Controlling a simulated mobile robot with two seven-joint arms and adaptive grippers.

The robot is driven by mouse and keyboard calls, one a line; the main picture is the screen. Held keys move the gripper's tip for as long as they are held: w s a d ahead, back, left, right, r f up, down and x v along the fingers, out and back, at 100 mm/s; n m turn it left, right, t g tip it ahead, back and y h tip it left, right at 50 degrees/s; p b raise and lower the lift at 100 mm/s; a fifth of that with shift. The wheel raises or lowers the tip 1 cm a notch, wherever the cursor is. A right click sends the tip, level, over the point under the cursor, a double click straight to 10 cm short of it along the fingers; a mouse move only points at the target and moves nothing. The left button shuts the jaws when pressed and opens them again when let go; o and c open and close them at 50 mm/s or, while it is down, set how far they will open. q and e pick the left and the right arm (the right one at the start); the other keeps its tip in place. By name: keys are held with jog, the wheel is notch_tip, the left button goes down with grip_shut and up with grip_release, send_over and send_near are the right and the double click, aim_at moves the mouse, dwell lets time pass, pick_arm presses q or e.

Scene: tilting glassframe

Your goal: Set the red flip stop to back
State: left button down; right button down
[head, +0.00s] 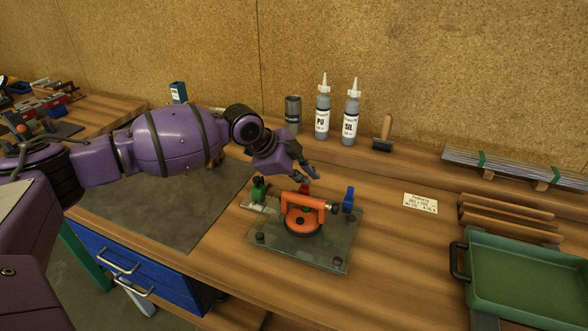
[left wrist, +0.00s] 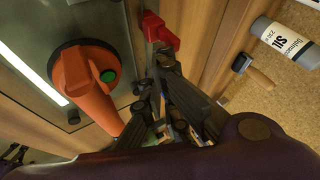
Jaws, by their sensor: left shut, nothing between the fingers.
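The red flip stop (head: 304,188) stands at the back edge of the glass plate (head: 334,262), partly hidden behind the orange suction handle. In the left wrist view the red flip stop (left wrist: 161,31) is a red lever on a dark base, just beyond my fingertips. My left gripper (head: 314,175) is shut and empty, above and slightly right of the red stop in the head view. In the left wrist view its fingers (left wrist: 163,58) point at the stop; I cannot tell whether they touch it. My right gripper is not in view.
The orange suction handle (head: 302,222) sits on the glass, close in front of the red stop. A green stop (head: 259,190) is at left, a blue one (head: 349,199) at right. Bottles (head: 323,115) stand behind. A green tray (head: 530,280) is at right.

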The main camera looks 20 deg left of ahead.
pick_arm(q)
jog(key=shift+x, duration=0.8)
jog(key=shift+w+r, duration=0.15)
jog(key=shift+w, duration=0.1)
jog(key=shift+g, duration=0.4)
jog(key=shift+w+r, duration=0.1)
jog(key=shift+w, duration=0.25)
